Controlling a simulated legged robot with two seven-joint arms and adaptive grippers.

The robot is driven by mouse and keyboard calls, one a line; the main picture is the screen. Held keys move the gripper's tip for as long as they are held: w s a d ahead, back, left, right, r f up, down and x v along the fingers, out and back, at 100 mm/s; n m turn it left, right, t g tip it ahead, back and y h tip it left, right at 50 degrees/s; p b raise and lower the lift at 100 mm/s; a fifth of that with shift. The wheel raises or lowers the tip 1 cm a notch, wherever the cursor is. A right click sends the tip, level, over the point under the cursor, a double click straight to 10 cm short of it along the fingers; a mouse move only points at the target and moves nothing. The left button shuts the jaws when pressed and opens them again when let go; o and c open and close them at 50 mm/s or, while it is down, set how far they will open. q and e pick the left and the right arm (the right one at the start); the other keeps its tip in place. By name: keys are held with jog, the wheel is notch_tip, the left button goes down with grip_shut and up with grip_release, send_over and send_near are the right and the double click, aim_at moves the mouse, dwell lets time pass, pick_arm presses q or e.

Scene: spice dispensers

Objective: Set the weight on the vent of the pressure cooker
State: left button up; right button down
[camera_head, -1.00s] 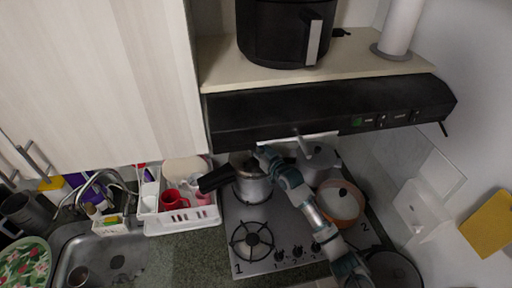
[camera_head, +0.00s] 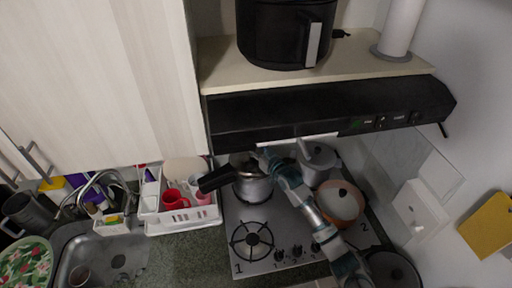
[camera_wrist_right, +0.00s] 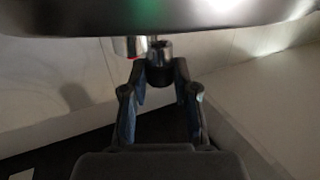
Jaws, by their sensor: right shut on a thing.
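The silver pressure cooker (camera_head: 254,187), with a long black handle, stands on the back left of the hob. My right arm reaches over it, and my right gripper (camera_head: 263,153) is at the lid by the back; its fingertips are small and hard to make out there. In the right wrist view, my right gripper (camera_wrist_right: 160,82) is shut on a small dark metal cylinder, the weight (camera_wrist_right: 159,54). A curved shiny metal surface fills the top of that view, close to the weight. I cannot tell whether they touch. The vent is not clearly visible. My left gripper is not in view.
A grey lidded pot (camera_head: 320,162) and an orange-brown pot (camera_head: 341,203) stand right of the cooker, close to my arm. The black range hood (camera_head: 300,115) hangs just above. A white dish rack (camera_head: 180,220) is left of the hob. The front left burner (camera_head: 252,241) is clear.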

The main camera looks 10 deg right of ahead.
jog(key=shift+f+b, duration=0.75)
jog(key=shift+f, duration=0.5)
jog(key=c, duration=0.8)
grip_release()
